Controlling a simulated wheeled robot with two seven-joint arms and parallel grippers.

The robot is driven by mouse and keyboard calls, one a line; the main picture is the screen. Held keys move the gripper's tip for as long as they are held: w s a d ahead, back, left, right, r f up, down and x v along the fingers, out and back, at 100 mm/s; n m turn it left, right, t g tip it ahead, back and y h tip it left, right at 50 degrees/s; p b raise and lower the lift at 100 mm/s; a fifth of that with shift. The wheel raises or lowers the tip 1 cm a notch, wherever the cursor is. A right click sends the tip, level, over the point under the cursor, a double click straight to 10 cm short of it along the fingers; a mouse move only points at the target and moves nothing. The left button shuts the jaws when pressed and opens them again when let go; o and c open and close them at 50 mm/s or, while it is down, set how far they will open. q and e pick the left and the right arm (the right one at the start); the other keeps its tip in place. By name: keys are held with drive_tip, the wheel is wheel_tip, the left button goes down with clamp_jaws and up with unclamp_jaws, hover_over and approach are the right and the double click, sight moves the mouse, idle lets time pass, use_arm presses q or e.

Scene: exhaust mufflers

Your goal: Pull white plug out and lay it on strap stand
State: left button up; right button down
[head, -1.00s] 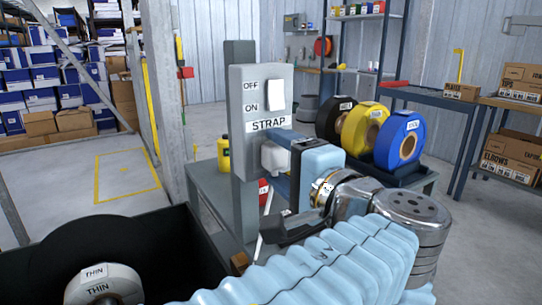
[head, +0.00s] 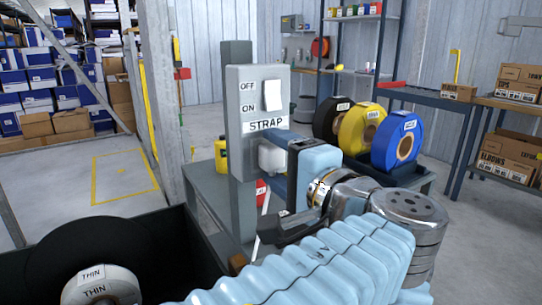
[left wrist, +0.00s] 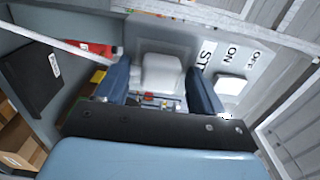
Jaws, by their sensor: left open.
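The white plug (head: 271,157) sits on the grey upright panel of the stand, just below its STRAP label (head: 268,124). In the left wrist view the plug (left wrist: 162,72) shows between my two dark blue fingers, against the panel. My left gripper (head: 280,166) is open, with one finger on each side of the plug; I cannot tell whether they touch it. It also shows in the left wrist view (left wrist: 158,76). Part of the plug is hidden by the gripper in the head view. My right gripper is not in view.
A white switch (head: 272,95) marked OFF and ON is above the plug. Black, yellow (head: 362,130) and blue (head: 399,142) rolls stand to the right on the grey table (head: 206,184). A yellow bottle (head: 221,154) stands behind the panel. A black bin (head: 185,222) is at lower left.

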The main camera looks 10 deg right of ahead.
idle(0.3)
use_arm(q)
clamp_jaws()
drive_tip(key=shift+s, duration=0.1)
drive_tip(key=shift+v, duration=2.9)
